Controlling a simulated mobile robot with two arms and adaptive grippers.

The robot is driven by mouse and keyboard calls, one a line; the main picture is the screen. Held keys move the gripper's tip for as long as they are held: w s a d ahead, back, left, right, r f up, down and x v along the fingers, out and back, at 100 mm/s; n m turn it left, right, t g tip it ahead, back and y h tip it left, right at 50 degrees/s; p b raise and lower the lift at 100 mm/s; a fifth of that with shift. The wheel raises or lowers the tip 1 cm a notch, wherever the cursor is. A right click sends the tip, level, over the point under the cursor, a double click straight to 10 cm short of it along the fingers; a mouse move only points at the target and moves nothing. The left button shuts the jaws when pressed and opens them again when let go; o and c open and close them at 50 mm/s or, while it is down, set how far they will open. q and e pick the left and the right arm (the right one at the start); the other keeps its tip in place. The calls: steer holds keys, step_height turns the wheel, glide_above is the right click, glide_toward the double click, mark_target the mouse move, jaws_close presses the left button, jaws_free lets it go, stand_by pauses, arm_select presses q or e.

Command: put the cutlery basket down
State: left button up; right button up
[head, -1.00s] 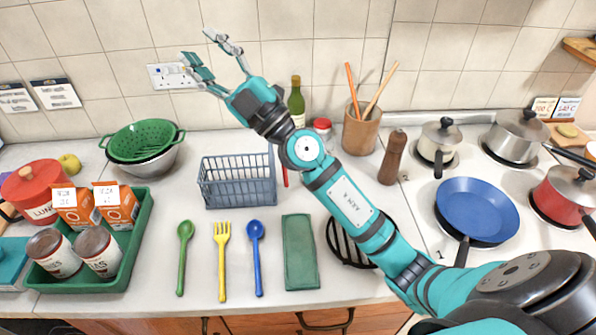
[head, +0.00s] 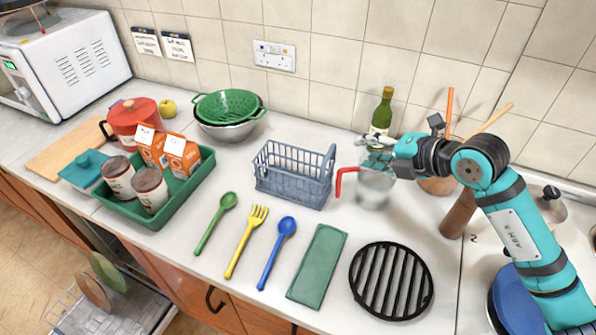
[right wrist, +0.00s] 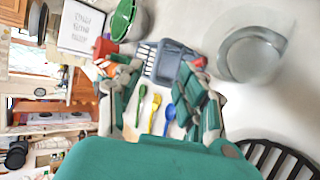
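The cutlery basket (head: 292,177) is a blue-grey slatted basket with a tall handle on its right side. It stands upright on the worktop and looks empty. My right gripper (head: 376,148) is to the right of the basket and apart from it, in front of the green bottle. In the right wrist view my right gripper (right wrist: 158,85) has its fingers spread with nothing held. The basket (right wrist: 172,60) shows beyond the gap between them. My left gripper is not in view.
A clear glass vessel (head: 375,190) with a red handle stands below my right gripper. Green, yellow (head: 246,243) and blue cutlery, a green cloth (head: 318,265) and a black trivet (head: 391,282) lie in front. A loaded green tray (head: 160,212) is left.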

mark_target(334, 148)
steer(key=p+x, duration=0.2)
steer(key=x, duration=0.4)
steer(key=shift+w, duration=0.15)
steer(key=p+x, duration=0.1)
steer(key=x, duration=0.2)
steer(key=shift+w+a+p, duration=0.1)
steer(key=shift+w+p, duration=0.1)
steer(key=shift+p, duration=0.15)
steer(key=shift+w+a+f, duration=0.2)
steer(key=shift+a+f, duration=0.05)
steer(key=shift+f, duration=0.1)
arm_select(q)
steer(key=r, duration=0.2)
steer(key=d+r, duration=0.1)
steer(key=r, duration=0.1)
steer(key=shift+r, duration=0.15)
arm_select(e)
jaws_close()
